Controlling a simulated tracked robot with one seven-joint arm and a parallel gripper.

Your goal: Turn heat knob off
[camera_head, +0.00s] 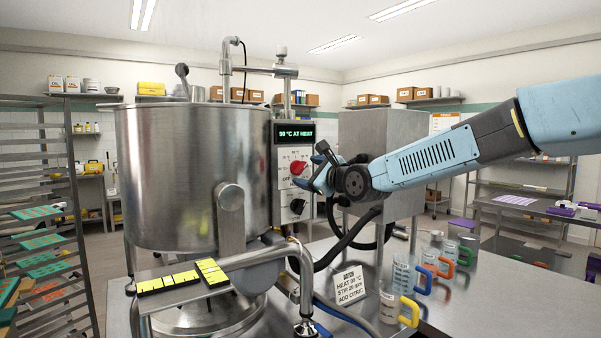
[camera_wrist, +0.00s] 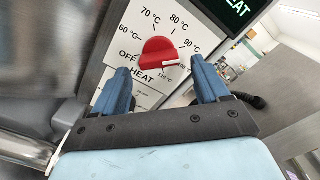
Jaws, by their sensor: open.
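The red heat knob (camera_head: 298,168) is on the white control panel (camera_head: 285,183) at the right of the steel kettle. In the wrist view the knob (camera_wrist: 158,50) shows a dial marked OFF, 60, 70, 80, 90 °C and more. A white mark on the knob lies at its right end, away from OFF. My gripper (camera_head: 319,168) is close in front of the panel. In the wrist view its blue fingers (camera_wrist: 163,84) are open, one on each side below the knob, with nothing between them. I cannot tell whether either finger touches the knob.
A display (camera_head: 296,132) above the knob reads 90 °C AT HEAT. A black knob (camera_head: 298,206) sits below. The kettle (camera_head: 190,175) stands left. Measuring jugs (camera_head: 400,275) and a batch sign (camera_head: 350,285) stand on the bench, near dark hoses.

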